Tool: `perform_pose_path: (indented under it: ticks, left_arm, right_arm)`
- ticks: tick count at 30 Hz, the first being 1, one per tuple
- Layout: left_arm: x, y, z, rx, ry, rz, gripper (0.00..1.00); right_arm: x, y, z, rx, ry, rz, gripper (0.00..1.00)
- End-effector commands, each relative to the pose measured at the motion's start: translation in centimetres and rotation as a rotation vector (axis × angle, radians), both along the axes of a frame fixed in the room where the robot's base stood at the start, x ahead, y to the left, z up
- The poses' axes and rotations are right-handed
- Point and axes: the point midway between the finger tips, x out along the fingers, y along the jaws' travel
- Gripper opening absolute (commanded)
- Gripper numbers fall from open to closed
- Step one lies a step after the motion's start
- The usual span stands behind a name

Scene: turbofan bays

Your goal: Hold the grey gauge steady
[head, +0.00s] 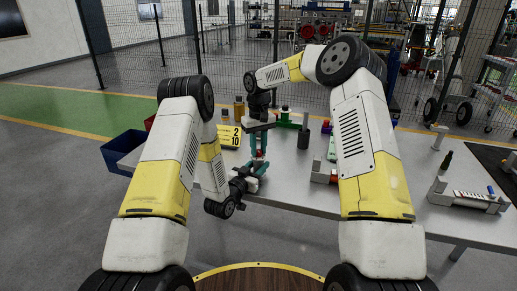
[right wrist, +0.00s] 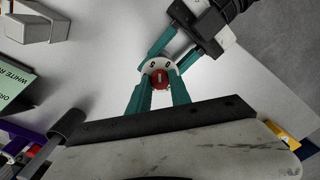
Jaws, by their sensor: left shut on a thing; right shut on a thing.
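The gauge (right wrist: 147,66) shows in the right wrist view as a small pale disc with dark marks and a red knob (right wrist: 159,79) at its middle. My left gripper (right wrist: 169,57) comes in from the upper right with teal fingers shut on the pale disc. My right gripper (right wrist: 159,87) comes from below with its teal fingertips closed around the red knob. In the head view my left gripper (head: 257,169) is below and my right gripper (head: 259,148) above, meeting over the table. Only a little red shows between them there; the fingers hide most of the gauge.
The grey table (head: 290,190) is under both grippers. A yellow number sign (head: 229,136) and a blue bin (head: 124,148) stand to the left. A dark grey cylinder (head: 304,138) stands to the right. A grey holder (head: 466,198) lies at far right.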

Motion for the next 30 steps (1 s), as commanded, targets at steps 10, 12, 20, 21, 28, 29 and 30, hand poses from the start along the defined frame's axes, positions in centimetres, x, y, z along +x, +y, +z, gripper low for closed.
perform_pose_path:
  ticks: [10,12,20,21,28,29,30]
  left_arm:
    - [0.02,0.05,-0.02,0.0,0.0,0.001,0.0]
    - [0.02,0.05,-0.02,0.0,0.001,0.001,0.0]
    - [0.01,0.06,-0.02,0.0,0.001,0.001,0.0]
    - [0.01,0.06,-0.02,0.0,0.001,0.001,0.0]
    - [0.01,0.06,-0.03,0.0,0.001,0.001,0.0]
    - [0.01,0.06,-0.03,0.0,0.001,0.001,0.0]
    - [0.01,0.06,-0.03,0.0,0.001,0.001,0.0]
  right_arm:
    - [0.0,0.02,0.09,-0.001,-0.001,0.312,0.0]
    - [0.02,-0.01,0.07,-0.001,-0.001,0.378,0.0]
    - [0.01,0.04,0.08,0.001,-0.001,0.626,0.0]
    - [0.01,0.04,0.07,0.001,-0.001,0.664,0.0]
    - [0.02,0.02,0.08,0.0,-0.002,0.882,0.0]
    - [0.02,0.02,0.07,0.0,-0.002,0.911,0.0]
    - [0.03,0.01,0.07,0.0,-0.002,0.948,0.0]
